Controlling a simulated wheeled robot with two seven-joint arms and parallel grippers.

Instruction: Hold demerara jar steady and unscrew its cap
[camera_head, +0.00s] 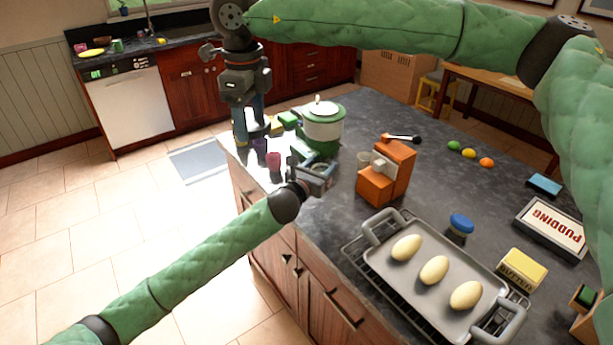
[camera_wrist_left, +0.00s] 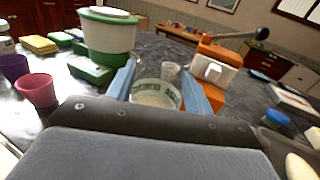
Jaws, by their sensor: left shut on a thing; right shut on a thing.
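The demerara jar (camera_wrist_left: 157,94) is a pale, clear-walled jar with a printed label, between the blue fingers of my left gripper in the left wrist view. No cap shows on its top there. In the head view, my left gripper (camera_head: 316,168) is shut on the jar at the counter's near left edge, and its fingers mostly hide the jar. My right gripper (camera_head: 250,128) points down over the counter's far left corner, apart from the jar. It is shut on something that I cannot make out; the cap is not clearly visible.
A green-and-white pot (camera_head: 323,122) stands just behind my left gripper. Pink (camera_head: 273,161) and purple (camera_wrist_left: 13,67) cups stand to its left. An orange grinder-like box (camera_head: 387,174) is at right. A tray (camera_head: 385,267) with pale oval things lies in front.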

